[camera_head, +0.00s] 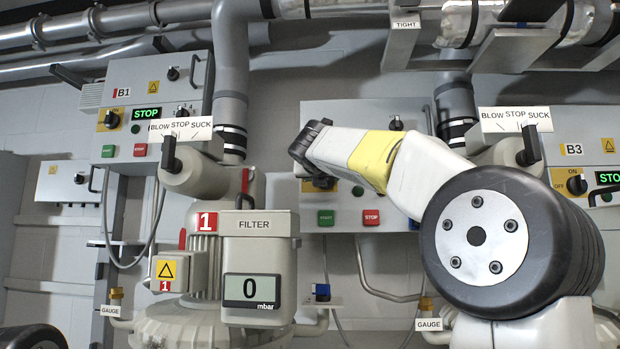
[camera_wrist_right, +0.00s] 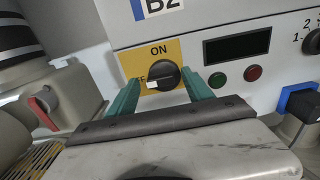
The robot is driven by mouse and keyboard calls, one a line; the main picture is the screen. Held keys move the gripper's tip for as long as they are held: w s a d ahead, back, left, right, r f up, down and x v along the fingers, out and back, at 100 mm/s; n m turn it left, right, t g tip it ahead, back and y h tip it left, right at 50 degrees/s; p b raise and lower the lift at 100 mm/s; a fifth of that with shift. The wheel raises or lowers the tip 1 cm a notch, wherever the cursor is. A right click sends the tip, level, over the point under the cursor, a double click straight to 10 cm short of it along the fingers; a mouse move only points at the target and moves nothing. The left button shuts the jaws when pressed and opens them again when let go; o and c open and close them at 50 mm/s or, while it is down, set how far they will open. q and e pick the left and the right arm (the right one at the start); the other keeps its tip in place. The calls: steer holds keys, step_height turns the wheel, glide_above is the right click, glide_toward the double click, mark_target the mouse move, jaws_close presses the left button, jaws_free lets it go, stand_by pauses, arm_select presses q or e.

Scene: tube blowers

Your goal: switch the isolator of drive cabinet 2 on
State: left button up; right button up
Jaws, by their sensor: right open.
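The isolator of drive cabinet 2 is a black rotary knob (camera_wrist_right: 164,75) on a yellow plate (camera_wrist_right: 133,58), below the B2 label. Its white mark points left, away from ON at the top, toward lettering partly hidden by a finger. My right gripper (camera_wrist_right: 160,79) is open, with one teal finger on each side of the knob in the picture. Contact cannot be told. In the head view my right gripper (camera_head: 306,150) is in front of cabinet 2 (camera_head: 345,111), and the isolator shows partly below it. My left gripper is not in view.
Cabinet 2's display (camera_wrist_right: 237,45) is dark. Filter unit 1 (camera_head: 258,265) and cabinet B1 (camera_head: 128,70) stand left; cabinet B3 (camera_head: 574,150) stands right.

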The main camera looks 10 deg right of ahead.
steer(key=shift+w+d, duration=0.1)
steer(key=shift+w, duration=0.05)
jaws_close()
stand_by(0.4)
steer(key=shift+d+m, duration=0.15)
steer(key=shift+m, duration=2.85)
steer(key=shift+d+m, duration=0.15)
steer(key=shift+m, duration=2.85)
steer(key=shift+d+m, duration=0.15)
steer(key=shift+m, duration=2.85)
